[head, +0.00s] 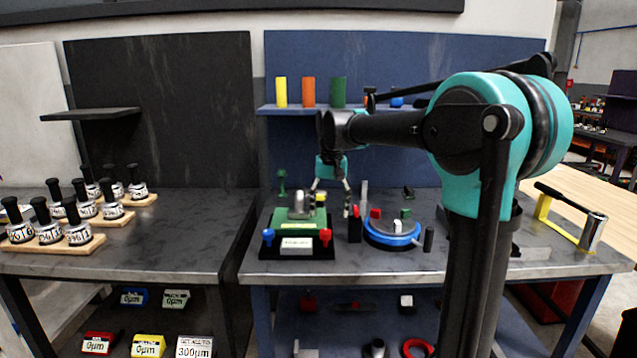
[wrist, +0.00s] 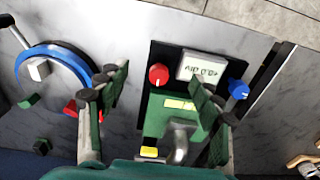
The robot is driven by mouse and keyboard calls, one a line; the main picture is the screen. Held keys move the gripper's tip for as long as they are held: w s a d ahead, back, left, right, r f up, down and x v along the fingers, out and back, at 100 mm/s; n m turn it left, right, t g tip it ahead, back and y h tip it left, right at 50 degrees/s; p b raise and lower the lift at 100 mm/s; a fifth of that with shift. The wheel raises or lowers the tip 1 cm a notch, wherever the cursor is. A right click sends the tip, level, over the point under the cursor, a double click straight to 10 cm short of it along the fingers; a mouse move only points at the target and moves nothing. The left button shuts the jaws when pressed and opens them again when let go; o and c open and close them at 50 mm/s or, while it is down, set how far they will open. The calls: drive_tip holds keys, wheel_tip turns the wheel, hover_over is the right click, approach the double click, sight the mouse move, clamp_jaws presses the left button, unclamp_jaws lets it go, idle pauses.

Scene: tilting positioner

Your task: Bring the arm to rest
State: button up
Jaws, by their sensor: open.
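My gripper (head: 331,199) hangs from my teal and black arm, pointing down over the tilting positioner on the blue-legged bench. In the wrist view, its two green-padded fingers (wrist: 160,98) stand wide apart with nothing between the pads. The positioner's green plate (wrist: 157,119) lies below and between them. A red knob (wrist: 159,75) and a blue knob (wrist: 238,89) flank the display. Whether a finger touches the plate cannot be told.
A blue-ringed turntable (head: 391,232) with small blocks stands right of the positioner. A shelf (head: 350,109) with coloured cylinders is behind. Black-handled weights (head: 78,233) stand on the left bench.

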drive_tip(key=s+d+f+t, duration=0.1)
drive_tip(key=s+d+f, duration=0.7)
drive_tip(key=s+f, duration=0.4)
drive_tip(key=s+d+f+t, duration=0.2)
drive_tip(key=s+d+f, duration=0.5)
drive_tip(key=s+f, duration=0.4)
drive_tip(key=shift+s+d+f+t, duration=0.3)
drive_tip(key=shift+s+d+f, duration=0.1)
drive_tip(key=shift+s, duration=0.4)
